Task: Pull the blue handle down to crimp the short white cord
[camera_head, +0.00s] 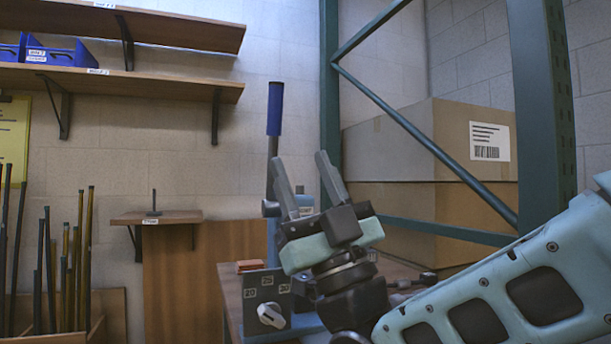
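The blue handle (275,108) stands upright on a grey lever above the crimping press, in the middle of the view. The press body (272,236) is blue and mostly hidden behind my gripper. My gripper (300,172) points up with its two grey fingers spread apart and nothing between them. In the picture, the fingertips are below and right of the blue handle, with a gap to it. The short white cord cannot be made out; the press's working area is behind my gripper.
A grey control box with a white knob (271,315) sits on the wooden bench (229,287). Stacked cardboard boxes (420,150) stand behind a teal rack (545,110) on the right. Wall shelves (140,88) are at upper left; thin rods (78,260) stand in a wooden bin below.

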